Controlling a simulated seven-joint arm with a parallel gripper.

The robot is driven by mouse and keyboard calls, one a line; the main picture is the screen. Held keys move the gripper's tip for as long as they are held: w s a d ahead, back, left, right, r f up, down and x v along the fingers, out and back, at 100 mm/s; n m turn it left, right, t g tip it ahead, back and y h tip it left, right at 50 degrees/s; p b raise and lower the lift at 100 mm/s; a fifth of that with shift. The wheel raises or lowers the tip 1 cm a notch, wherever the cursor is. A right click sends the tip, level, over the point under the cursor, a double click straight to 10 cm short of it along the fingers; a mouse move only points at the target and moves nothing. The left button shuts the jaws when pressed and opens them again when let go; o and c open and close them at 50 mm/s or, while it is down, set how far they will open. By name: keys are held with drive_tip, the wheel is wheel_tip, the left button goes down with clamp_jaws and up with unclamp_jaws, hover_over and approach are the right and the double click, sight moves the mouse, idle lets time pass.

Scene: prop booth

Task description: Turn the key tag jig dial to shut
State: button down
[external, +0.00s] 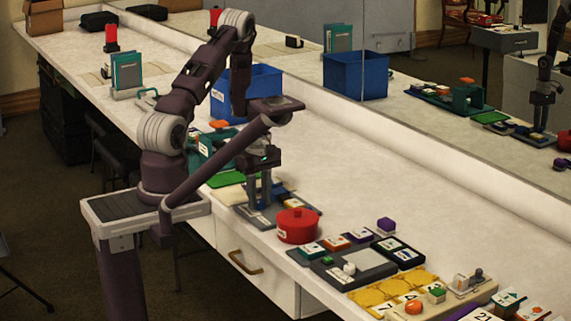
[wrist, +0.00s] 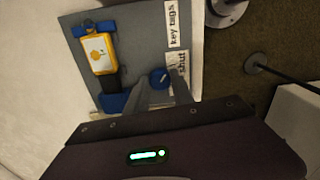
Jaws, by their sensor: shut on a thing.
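The key tag jig is a dark grey board (external: 240,211) near the front edge of the counter, and it also shows in the wrist view (wrist: 139,40). Its labels "key tags" and "shut" are readable there. A yellow and white tag (wrist: 102,52) lies in the jig beside blue parts (wrist: 113,103). The small blue dial (wrist: 158,76) sits beside the "shut" label. My gripper (external: 259,203) points down over the jig, and its fingers (wrist: 163,84) are shut on the dial, hiding part of it. I cannot read the dial's exact pointing direction.
A red lidded pot (external: 297,226) stands close to the right of the jig. A green mat (external: 234,179) and a blue bin (external: 255,85) are behind it. A dark tray with small blocks (external: 345,285) lies farther right. The back middle of the counter is clear.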

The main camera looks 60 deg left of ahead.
sight(260, 201)
drive_tip(key=shift+a, duration=0.1)
drive_tip(key=c, duration=1.1)
unclamp_jaws()
drive_tip(key=shift+r, duration=0.1)
wheel_tip(260, 201, up, 7)
drive_tip(key=shift+w+d+r, duration=0.1)
drive_tip(key=shift+d+r, duration=0.1)
drive_tip(key=shift+d, duration=0.05)
drive_tip(key=s+d+r+m+t+h, duration=0.1)
drive_tip(key=s+d+r+m+t, duration=0.2)
drive_tip(key=d+r+m, duration=1.1)
drive_tip(key=s+d+r+m+t, duration=0.1)
drive_tip(key=s+d+r+m, duration=0.1)
drive_tip(key=s+d+r, duration=0.3)
drive_tip(key=s+d+r+m+t+y, duration=0.1)
drive_tip(key=s+d+r+m, duration=0.2)
drive_tip(key=s+r, duration=0.3)
drive_tip(key=s+d, duration=0.1)
drive_tip(key=s, duration=0.3)
drive_tip(key=shift+s+d+r+t, duration=0.3)
drive_tip(key=shift+s+d, duration=0.1)
